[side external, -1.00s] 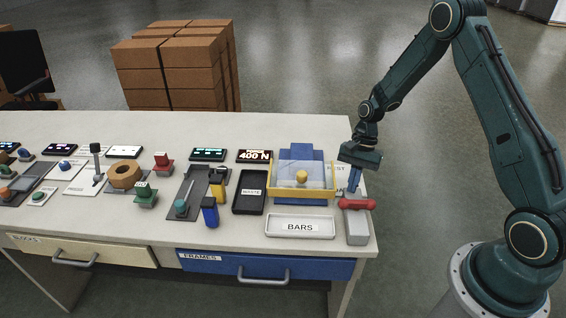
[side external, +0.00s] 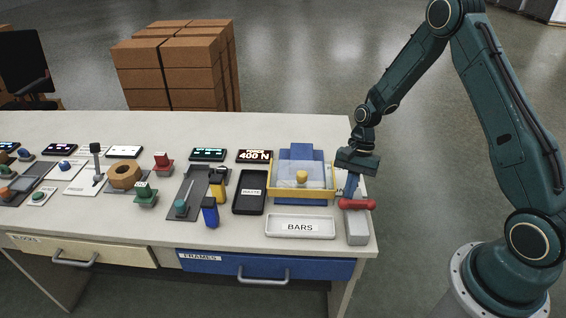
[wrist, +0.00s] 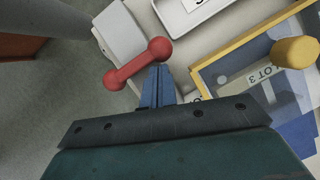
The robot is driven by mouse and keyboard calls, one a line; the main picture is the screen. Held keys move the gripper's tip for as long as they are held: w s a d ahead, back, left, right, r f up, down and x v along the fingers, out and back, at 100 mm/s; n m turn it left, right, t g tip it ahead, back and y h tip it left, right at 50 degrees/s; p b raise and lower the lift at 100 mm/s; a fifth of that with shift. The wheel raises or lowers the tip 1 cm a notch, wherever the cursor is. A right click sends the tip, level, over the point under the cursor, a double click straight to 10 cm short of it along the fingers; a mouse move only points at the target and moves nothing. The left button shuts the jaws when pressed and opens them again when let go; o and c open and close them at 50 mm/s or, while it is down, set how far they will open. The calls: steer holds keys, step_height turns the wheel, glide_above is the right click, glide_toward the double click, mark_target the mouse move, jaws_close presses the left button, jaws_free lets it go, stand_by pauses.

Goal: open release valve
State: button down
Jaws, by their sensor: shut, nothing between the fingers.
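The release valve appears to be the red bar handle (side external: 357,204) with rounded ends, on a light grey block (side external: 357,228) at the right front corner of the table. In the wrist view the red handle (wrist: 138,63) lies diagonally just beyond my fingertips. My gripper (side external: 350,194) points down over the handle's rear side, its blue fingers together and empty. In the wrist view the closed fingertips (wrist: 159,70) are at or very near the handle's side; I cannot tell whether they touch it.
A yellow-framed clear box (side external: 302,196) with a yellow knob stands left of my gripper. A white BARS tray (side external: 300,236) lies in front of it. A black WASTE tray (side external: 250,207) is farther left. The table's right edge is close to the handle.

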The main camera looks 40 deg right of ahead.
mark_target(346, 203)
steer(key=shift+a+n+g, duration=0.3)
steer(key=shift+n, duration=0.6)
steer(key=shift+a+n+g+h, duration=0.4)
steer(key=shift+a+n, duration=0.05)
steer(key=shift+n, duration=0.75)
steer(key=n, duration=0.2)
steer(key=a+n+h, duration=0.1)
steer(key=n, duration=0.1)
steer(key=shift+s+a+g+h, duration=0.2)
steer(key=shift+g+h, duration=0.1)
steer(key=shift+g, duration=0.1)
steer(key=n, duration=0.1)
steer(key=n+h, duration=0.1)
steer(key=n, duration=0.1)
steer(key=s+a+n, duration=0.1)
steer(key=n, duration=0.1)
steer(key=shift+h, duration=0.3)
steer(key=n, duration=0.1)
steer(key=n+h, duration=0.1)
steer(key=s+n, duration=0.1)
steer(key=shift+a+n, duration=0.25)
steer(key=shift+n, duration=0.05)
steer(key=shift+s, duration=0.15)
steer(key=shift+a, duration=0.1)
